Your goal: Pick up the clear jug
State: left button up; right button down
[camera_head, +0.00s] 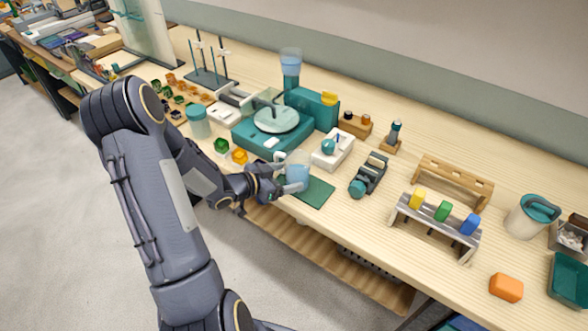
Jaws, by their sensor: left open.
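A clear, pale-blue jug (298,175) stands upright at the left part of a dark green mat (318,193) near the front edge of the bench. My left gripper (285,178) reaches in from the left, low, at the jug's left side. Its jaws are open, and the fingertips are right at the jug; I cannot tell whether they touch it. The fingers and wrist hide the left side of the jug and part of the mat. My right gripper is not in view.
Behind the jug is a teal machine (262,138) with a round plate. A white device (332,150) and a dark device (369,174) stand to the right. Green (221,147) and orange (240,157) pieces lie close beyond my left wrist. Bare bench (345,212) lies right of the mat.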

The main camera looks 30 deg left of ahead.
aim_at(288, 175)
pick_arm(q)
jog(key=x, duration=0.4)
jog(key=shift+w+p, duration=0.25)
jog(key=shift+p, duration=0.15)
jog(key=shift+c, duration=0.4)
jog(key=c, duration=0.7)
jog(key=shift+c, duration=0.5)
jog(key=shift+r, duration=0.15)
